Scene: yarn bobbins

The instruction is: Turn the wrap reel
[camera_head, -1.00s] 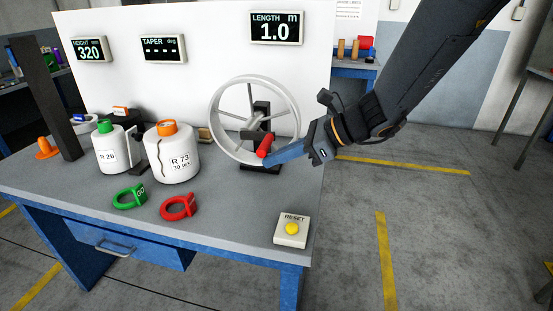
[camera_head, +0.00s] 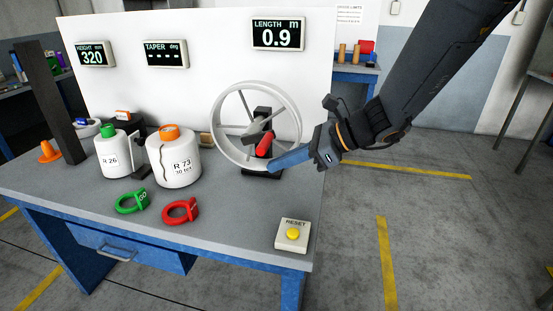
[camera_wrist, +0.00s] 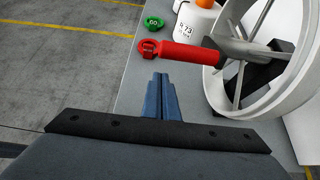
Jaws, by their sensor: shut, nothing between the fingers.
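The wrap reel (camera_head: 220,141) is a pale spoked wheel on a dark stand near the right end of the table. Its red crank handle (camera_head: 264,144) points out toward the front, below the hub. The handle and reel also show in the wrist view, the handle (camera_wrist: 183,54) just beyond my fingertips and the reel rim (camera_wrist: 217,92) to the right. My gripper (camera_head: 274,164) has blue fingers, shut with nothing between them. The fingertips are beside the lower right of the reel, just below the handle. Whether they touch the handle I cannot tell. The length display (camera_head: 279,34) reads 0.9 m.
Two white bobbins, R 26 (camera_head: 113,158) and R 73 (camera_head: 174,165), stand left of the reel. A green GO ring (camera_head: 131,203) and a red ring (camera_head: 180,211) lie in front. A reset box (camera_head: 293,235) with a yellow button sits at the front right corner.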

